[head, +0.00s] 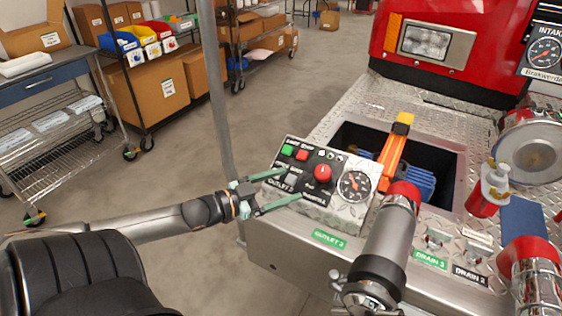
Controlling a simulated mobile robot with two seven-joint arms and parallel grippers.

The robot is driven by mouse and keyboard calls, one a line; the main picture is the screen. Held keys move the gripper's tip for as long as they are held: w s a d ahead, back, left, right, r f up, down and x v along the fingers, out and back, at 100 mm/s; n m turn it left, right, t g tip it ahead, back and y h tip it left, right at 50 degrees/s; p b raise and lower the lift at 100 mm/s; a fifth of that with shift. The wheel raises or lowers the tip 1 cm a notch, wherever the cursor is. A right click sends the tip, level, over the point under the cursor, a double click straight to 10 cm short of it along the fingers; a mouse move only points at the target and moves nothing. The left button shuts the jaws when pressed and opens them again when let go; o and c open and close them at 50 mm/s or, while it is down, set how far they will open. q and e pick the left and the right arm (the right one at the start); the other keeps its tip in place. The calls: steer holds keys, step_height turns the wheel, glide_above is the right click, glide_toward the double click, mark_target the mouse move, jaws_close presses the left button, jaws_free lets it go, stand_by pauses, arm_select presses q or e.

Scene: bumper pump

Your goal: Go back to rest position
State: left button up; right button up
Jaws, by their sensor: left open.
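My left gripper (289,184) reaches in from the left with its two teal fingers apart. Its fingertips are at the left edge of the control panel (350,209), overlapping it in the view; I cannot tell whether they touch it. The panel carries a red knob (322,173), green and red buttons and a round gauge (354,186). Nothing shows held between the fingers. My right gripper is not in view.
The red bumper truck (385,85) has an open well (450,165) holding orange and blue items. Metal pipes with red ends (404,192) stand at the front. A thin grey pole (219,95) rises behind my left gripper. Shelves with boxes (157,90) stand at the left; floor between is clear.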

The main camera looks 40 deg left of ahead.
arm_select(q)
steer(key=shift+s, duration=0.2)
stand_by(0.5)
steer(key=s+d+f+n+g+y+p, duration=0.1)
steer(key=s+d+f+g+p, duration=0.15)
steer(key=s+f, duration=0.2)
steer(key=s+d+f+n+g+y+p, duration=0.1)
steer(key=s+d+f+n, duration=0.1)
steer(key=s+d+f, duration=0.3)
steer(key=s+d+f+g+p, duration=0.1)
steer(key=s+d+f+g, duration=0.1)
steer(key=d, duration=0.4)
steer(key=s+d+f+n+g+p, duration=0.1)
steer(key=s+d+f+g+p, duration=0.1)
steer(key=d+f, duration=0.3)
steer(key=shift+s+d+f+y, duration=0.3)
steer(key=shift+s+d, duration=0.6)
steer(key=shift+d, duration=0.3)
steer(key=shift+t, duration=0.25)
